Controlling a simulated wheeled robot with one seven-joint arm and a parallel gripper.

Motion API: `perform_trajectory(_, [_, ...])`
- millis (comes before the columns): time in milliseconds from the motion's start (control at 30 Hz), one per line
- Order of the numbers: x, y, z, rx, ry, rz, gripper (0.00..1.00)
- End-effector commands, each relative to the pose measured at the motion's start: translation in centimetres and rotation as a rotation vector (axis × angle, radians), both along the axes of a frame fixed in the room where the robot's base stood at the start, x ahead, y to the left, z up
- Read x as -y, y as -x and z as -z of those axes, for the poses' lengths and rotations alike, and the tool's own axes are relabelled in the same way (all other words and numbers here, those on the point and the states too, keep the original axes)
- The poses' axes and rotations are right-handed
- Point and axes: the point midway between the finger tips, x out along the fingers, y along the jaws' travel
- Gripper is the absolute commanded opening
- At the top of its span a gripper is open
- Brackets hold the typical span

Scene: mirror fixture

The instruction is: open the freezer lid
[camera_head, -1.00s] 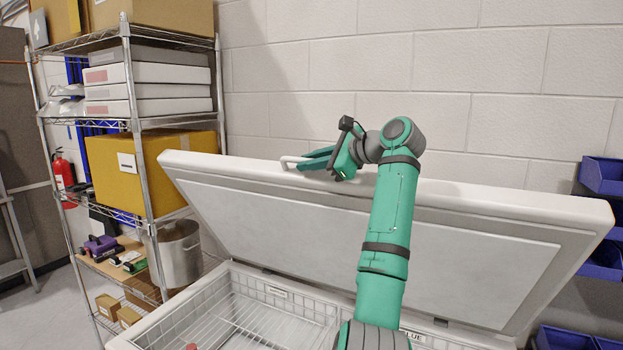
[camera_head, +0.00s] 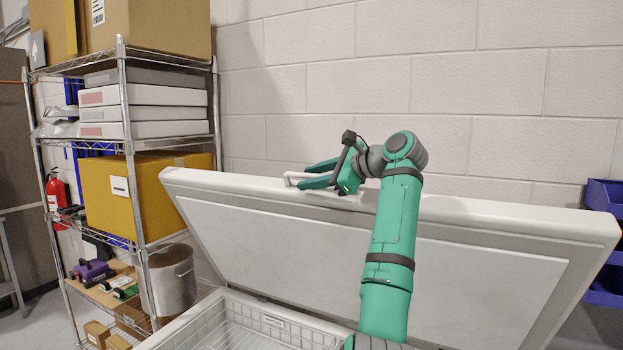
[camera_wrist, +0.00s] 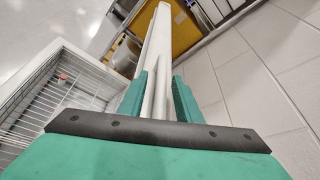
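The white freezer lid (camera_head: 350,235) stands raised and tilted back near the wall in the head view, its inner panel facing me. Its white handle (camera_head: 289,178) is on the lid's top edge, left of the middle. My gripper (camera_head: 302,177) is at the handle, its two green fingers spread apart with a visible gap. In the wrist view, the handle (camera_wrist: 159,95) runs between the fingers of my gripper (camera_wrist: 160,90), one on each side. The freezer body (camera_head: 200,308) is uncovered below, with wire baskets inside.
A wire shelf rack (camera_head: 133,150) with boxes stands close at the left of the lid. A metal pot (camera_head: 172,280) sits on it. A block wall (camera_head: 440,90) is behind the lid. Blue bins (camera_head: 606,195) are at the right edge.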

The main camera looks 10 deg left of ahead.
Motion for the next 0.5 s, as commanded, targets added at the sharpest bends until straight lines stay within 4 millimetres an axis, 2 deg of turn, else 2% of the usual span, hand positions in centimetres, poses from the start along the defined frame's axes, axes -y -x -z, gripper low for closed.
perform_trajectory(267, [0.5, 0.2, -0.2, 0.001, -0.001, 0.001, 0.31])
perform_trajectory(500, [3.6, 1.9, -1.4, 0.003, -0.002, 0.002, 0.31])
